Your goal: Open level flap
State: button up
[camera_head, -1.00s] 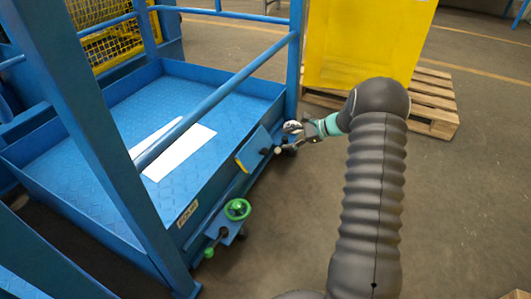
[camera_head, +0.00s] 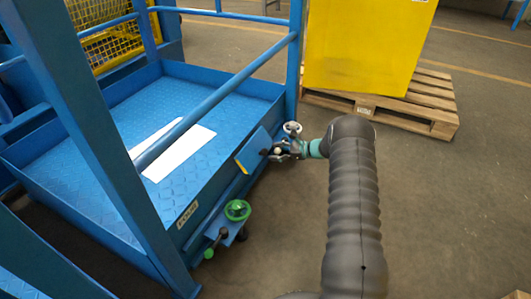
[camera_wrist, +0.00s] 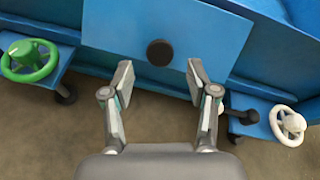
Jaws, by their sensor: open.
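The level flap is a blue panel (camera_head: 254,150) with a yellow side edge, on the side of the blue platform. In the wrist view the flap (camera_wrist: 200,35) fills the upper middle, and its round black knob (camera_wrist: 159,53) stands near its lower edge. My gripper (camera_wrist: 158,80) is open, its two fingers on either side below the knob, apart from it as far as I can see. In the head view my gripper (camera_head: 277,151) is close to the flap's knob side, and the fingers are small there.
A blue post and rail stand above. A yellow box (camera_head: 365,45) on a wooden pallet (camera_head: 420,105) stands behind.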

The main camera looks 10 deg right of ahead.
aim_at(266, 152)
jog(key=shift+x, duration=2.7)
jog(key=shift+c, duration=0.3)
grip_shut()
